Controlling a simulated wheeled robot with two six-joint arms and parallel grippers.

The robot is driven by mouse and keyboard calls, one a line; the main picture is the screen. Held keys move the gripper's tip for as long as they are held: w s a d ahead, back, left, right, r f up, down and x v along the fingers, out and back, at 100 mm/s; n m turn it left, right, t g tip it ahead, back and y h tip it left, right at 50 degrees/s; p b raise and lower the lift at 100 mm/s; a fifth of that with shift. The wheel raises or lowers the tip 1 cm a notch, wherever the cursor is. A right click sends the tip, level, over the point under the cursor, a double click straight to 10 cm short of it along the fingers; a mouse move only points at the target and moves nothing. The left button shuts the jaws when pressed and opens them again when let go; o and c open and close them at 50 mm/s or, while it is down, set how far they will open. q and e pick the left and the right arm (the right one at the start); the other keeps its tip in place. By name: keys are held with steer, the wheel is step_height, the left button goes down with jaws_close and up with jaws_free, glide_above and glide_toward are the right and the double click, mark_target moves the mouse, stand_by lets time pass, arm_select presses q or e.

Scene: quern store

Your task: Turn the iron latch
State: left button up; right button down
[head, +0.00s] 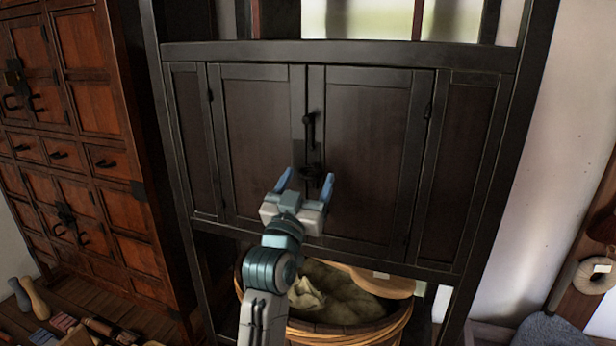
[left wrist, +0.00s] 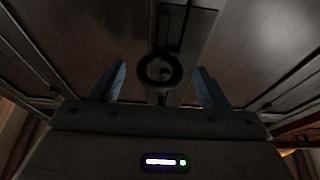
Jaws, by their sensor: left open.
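The dark iron latch (head: 314,170) is on the front of the black cabinet's paired doors (head: 367,150), low on their centre seam. A vertical dark handle (head: 310,131) is just above it. In the left wrist view a round dark iron ring (left wrist: 160,70) shows between the finger pads, with a dark upright bar above it. My left gripper (head: 308,176) is open in front of the latch, one blue finger on each side of it. The fingers stand apart from the ring, and I cannot tell the depth between them. My right gripper is not in view.
A reddish wooden chest (head: 95,105) with black fittings stands on the left. A wooden tub (head: 385,327) with sacking sits on the cabinet's open lower shelf. Small items lie on the floor at lower left. A white wall is on the right.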

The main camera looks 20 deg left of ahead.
arm_select(q)
steer(key=shift+w+r, duration=0.2)
steer(key=shift+w, duration=0.1)
steer(key=c, duration=1)
